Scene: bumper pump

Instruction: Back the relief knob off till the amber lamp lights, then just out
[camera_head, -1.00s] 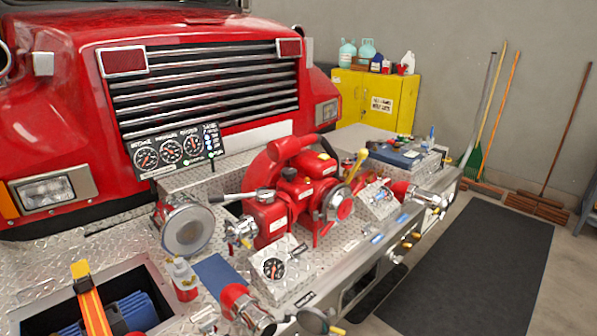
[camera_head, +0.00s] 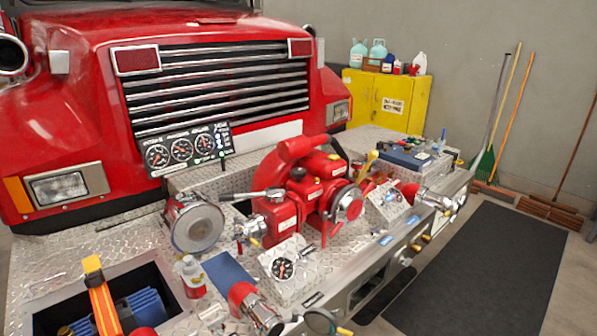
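A red pump (camera_head: 305,195) stands on the bumper deck, with a lever at its left and a yellow handle at its right. A black panel (camera_head: 184,150) with three dials and a column of small indicators stands behind it; I cannot tell whether an amber lamp is lit. Another sloped plate (camera_head: 390,201) with small fittings is right of the pump. I cannot tell which fitting is the relief knob. Neither gripper is in view.
A bin (camera_head: 175,287) at the front left holds blue hose and an orange strap. A blue case (camera_head: 406,157) is at the right. A dark floor mat (camera_head: 470,270) is clear.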

